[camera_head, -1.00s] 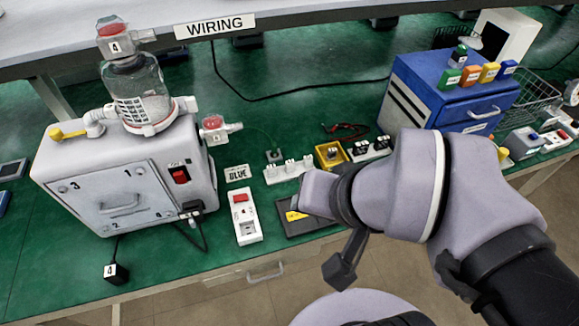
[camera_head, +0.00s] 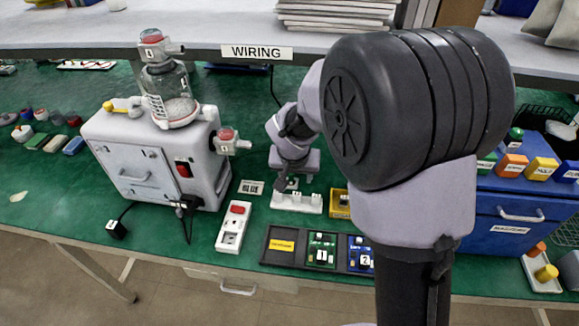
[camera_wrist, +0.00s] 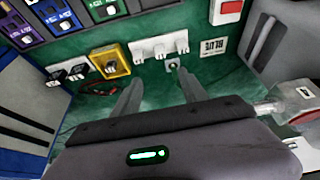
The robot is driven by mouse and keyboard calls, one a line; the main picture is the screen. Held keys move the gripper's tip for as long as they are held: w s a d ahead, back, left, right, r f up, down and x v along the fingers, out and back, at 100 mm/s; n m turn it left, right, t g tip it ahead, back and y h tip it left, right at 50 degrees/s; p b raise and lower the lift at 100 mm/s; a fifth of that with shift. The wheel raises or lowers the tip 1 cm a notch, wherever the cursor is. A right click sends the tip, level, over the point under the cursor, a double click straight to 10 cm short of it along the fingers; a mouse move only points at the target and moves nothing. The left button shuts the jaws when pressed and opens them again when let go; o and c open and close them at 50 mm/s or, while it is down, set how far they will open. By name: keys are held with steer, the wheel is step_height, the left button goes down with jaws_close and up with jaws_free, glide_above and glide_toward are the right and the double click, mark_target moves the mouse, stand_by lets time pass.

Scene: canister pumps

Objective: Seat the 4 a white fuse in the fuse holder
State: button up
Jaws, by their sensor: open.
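My gripper (camera_head: 287,186) is open and points down behind a white strip. In the wrist view its two fingers (camera_wrist: 158,78) are apart with nothing between them. The white strip (camera_wrist: 158,47) carries several small white upright pieces; it also shows in the head view (camera_head: 297,203). A small grey block (camera_wrist: 173,65) with a light top stands on the green bench beyond the fingertips, near the right finger. I cannot tell for certain which piece is the 4 A fuse or which part is the fuse holder; markings are too small to read.
A yellow block (camera_wrist: 110,61) and a white strip with black parts (camera_wrist: 68,72) stand beside the white strip. The white pump case (camera_head: 150,150) is to the left. A red-and-white switch box (camera_head: 233,227) and a dark tray (camera_head: 279,258) lie in front.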

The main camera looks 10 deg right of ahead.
steer(key=b, duration=0.4)
glide_above(297, 194)
steer(key=s+a, duration=0.1)
steer(key=s, duration=0.1)
step_height(297, 194, down, 11)
steer(key=b+x, duration=0.1)
steer(key=x, duration=0.3)
steer(key=shift+d+f, duration=0.15)
steer(key=shift+w+f, duration=0.1)
steer(key=shift+w, duration=0.05)
steer(key=shift+c, duration=0.6)
jaws_close()
